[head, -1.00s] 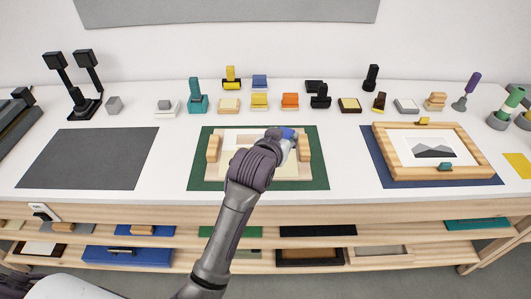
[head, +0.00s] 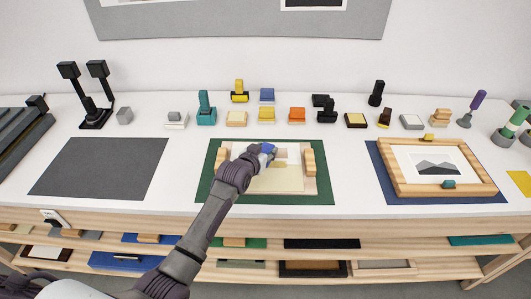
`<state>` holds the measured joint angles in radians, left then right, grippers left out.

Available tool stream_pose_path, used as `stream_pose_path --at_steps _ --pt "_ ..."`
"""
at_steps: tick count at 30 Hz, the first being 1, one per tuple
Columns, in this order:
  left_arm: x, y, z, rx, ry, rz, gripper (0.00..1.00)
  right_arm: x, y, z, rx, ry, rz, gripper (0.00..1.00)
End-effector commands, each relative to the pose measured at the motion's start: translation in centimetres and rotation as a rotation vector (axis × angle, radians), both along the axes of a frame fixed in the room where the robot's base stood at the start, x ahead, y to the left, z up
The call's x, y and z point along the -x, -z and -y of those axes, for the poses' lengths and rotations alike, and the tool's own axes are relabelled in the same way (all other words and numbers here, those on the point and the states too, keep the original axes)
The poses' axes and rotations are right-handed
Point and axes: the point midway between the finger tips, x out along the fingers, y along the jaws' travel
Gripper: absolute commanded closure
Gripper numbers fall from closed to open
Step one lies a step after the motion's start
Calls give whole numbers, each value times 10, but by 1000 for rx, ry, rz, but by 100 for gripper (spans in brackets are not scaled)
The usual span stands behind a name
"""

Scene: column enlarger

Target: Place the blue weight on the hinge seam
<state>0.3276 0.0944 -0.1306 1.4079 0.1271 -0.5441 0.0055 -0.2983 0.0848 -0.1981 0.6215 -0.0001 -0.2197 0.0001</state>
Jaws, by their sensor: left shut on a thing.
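My left gripper (head: 265,157) is over the back middle part of the green mat (head: 203,192). It is shut on the blue weight (head: 267,148), of which only a small part shows past the fingers. Beneath lies a pale mount board (head: 285,180) with a cream inner area. A wooden block (head: 309,162) stands at its right end, and another wooden block (head: 223,157) at its left end. The hinge seam is not clearly visible; my gripper and wrist cover part of the board's back edge. I cannot tell whether the weight touches the board. My right gripper is out of view.
A row of small tools and blocks stands behind, including a blue block (head: 267,95) and an orange block (head: 297,115). A wooden frame (head: 394,183) with a picture lies on the right. The dark grey mat (head: 100,167) on the left is clear.

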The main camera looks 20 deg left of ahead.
Motion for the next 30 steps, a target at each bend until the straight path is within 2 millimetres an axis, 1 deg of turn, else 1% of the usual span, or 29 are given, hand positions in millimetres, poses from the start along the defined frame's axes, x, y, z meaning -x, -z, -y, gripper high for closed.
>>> stream_pose_path --at_steps 1,5,12,17,18,20,21,22,23,30 --pt "-1 4 0 0 0 2 100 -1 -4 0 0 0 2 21" --pt "-1 14 1 0 1 5 100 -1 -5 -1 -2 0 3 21" --pt "-1 16 1 0 1 6 100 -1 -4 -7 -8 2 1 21" --pt "-1 21 1 0 1 5 100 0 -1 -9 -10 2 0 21" --pt "0 23 1 0 1 1 55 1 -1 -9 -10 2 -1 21" --pt "0 22 1 0 1 1 45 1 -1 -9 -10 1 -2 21" --pt "0 22 1 0 1 1 39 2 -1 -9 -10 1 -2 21" --pt "0 22 1 0 1 1 34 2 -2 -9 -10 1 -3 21" --pt "0 22 1 0 1 1 32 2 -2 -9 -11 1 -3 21" --pt "0 22 1 0 1 1 32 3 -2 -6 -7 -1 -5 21"
